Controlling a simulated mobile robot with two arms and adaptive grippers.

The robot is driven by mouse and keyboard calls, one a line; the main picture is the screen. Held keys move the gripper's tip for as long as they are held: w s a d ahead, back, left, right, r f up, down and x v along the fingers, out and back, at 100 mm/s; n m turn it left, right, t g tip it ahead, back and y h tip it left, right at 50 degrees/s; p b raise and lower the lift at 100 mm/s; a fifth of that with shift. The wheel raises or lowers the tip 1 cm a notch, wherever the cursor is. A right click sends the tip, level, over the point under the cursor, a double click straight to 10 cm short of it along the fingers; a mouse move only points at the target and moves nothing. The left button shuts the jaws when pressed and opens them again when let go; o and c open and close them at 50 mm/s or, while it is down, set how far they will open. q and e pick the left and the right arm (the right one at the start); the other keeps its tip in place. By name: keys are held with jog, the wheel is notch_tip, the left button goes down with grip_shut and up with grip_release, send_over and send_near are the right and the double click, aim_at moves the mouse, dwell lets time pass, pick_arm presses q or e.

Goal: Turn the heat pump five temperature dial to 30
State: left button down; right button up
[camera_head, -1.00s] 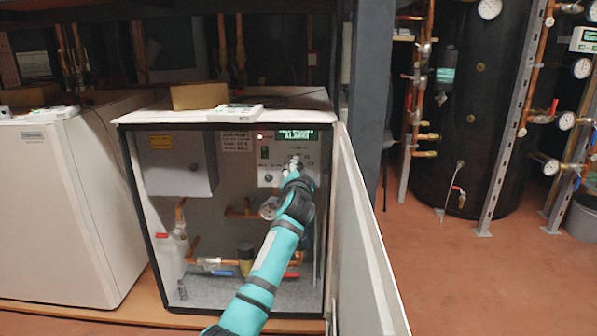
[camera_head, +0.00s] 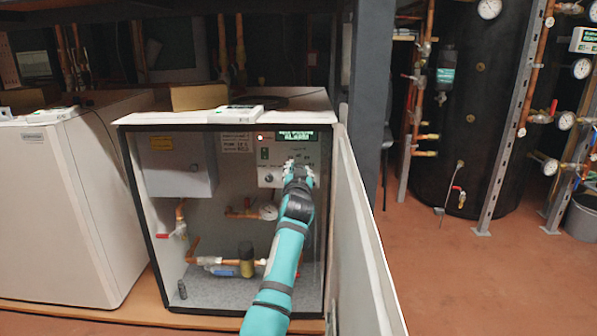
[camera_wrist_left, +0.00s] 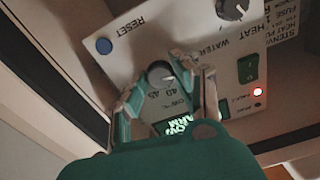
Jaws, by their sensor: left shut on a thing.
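The open heat pump cabinet (camera_head: 200,240) has a white control panel (camera_head: 268,152) at its upper right, with a lit green display (camera_head: 297,136). My left gripper (camera_head: 299,172) reaches the panel below the display and hides part of it. In the left wrist view, a round grey dial (camera_wrist_left: 160,74) with a pale pointer mark sits between the fingers of my left gripper (camera_wrist_left: 164,82), which is shut on it. Scale numbers beside the dial include 40; 30 is not readable. My right gripper is not in view.
The open cabinet door (camera_head: 362,230) stands close right of my arm.

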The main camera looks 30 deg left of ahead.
pick_arm(q)
jog(key=shift+n, duration=0.8)
jog(key=shift+f, duration=0.1)
jog(key=c, duration=1)
grip_release()
jog(key=v, duration=1.2)
